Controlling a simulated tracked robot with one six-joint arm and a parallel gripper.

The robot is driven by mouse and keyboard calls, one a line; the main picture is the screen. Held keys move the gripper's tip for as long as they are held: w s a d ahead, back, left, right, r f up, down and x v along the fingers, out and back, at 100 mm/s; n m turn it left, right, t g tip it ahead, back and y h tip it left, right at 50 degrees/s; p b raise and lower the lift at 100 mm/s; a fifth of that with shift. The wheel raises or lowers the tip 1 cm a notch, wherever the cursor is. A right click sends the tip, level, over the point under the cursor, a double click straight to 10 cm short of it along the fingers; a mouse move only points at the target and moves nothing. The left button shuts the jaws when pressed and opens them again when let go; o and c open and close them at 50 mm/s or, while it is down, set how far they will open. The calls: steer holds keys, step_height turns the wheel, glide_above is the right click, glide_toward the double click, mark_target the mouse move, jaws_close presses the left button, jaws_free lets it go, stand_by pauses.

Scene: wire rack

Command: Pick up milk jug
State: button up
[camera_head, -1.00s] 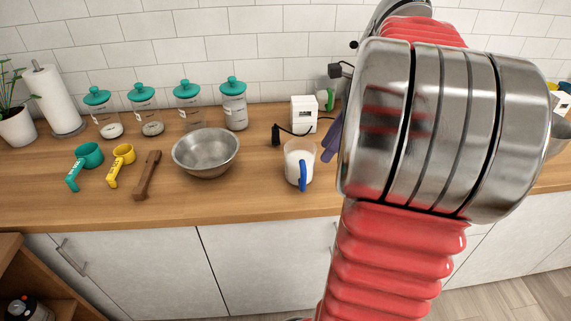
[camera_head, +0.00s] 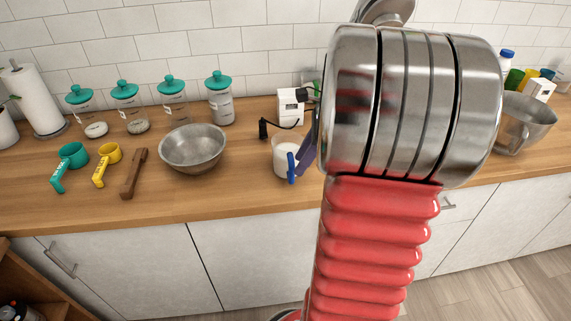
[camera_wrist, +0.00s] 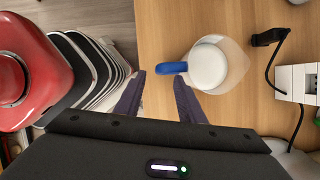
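The milk jug (camera_head: 286,156) is a clear jug with white milk and a blue handle, standing upright on the wooden counter. In the wrist view the jug (camera_wrist: 211,66) is just beyond my fingertips, with its blue handle (camera_wrist: 171,68) pointing toward the gap between them. My gripper (camera_wrist: 157,82) is open and empty, its two dark purple fingers apart on either side of the handle's line. In the head view my gripper (camera_head: 308,147) is partly hidden behind my arm, with a finger overlapping the jug's right side.
A metal bowl (camera_head: 193,149) stands left of the jug. A white box-shaped device (camera_head: 291,106) with a black cable and plug (camera_wrist: 265,38) is behind it. Teal-lidded jars (camera_head: 219,98) line the wall.

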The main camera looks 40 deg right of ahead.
steer(key=shift+f, duration=0.1)
steer(key=shift+x, duration=2.8)
steer(key=shift+c, duration=0.6)
jaws_close()
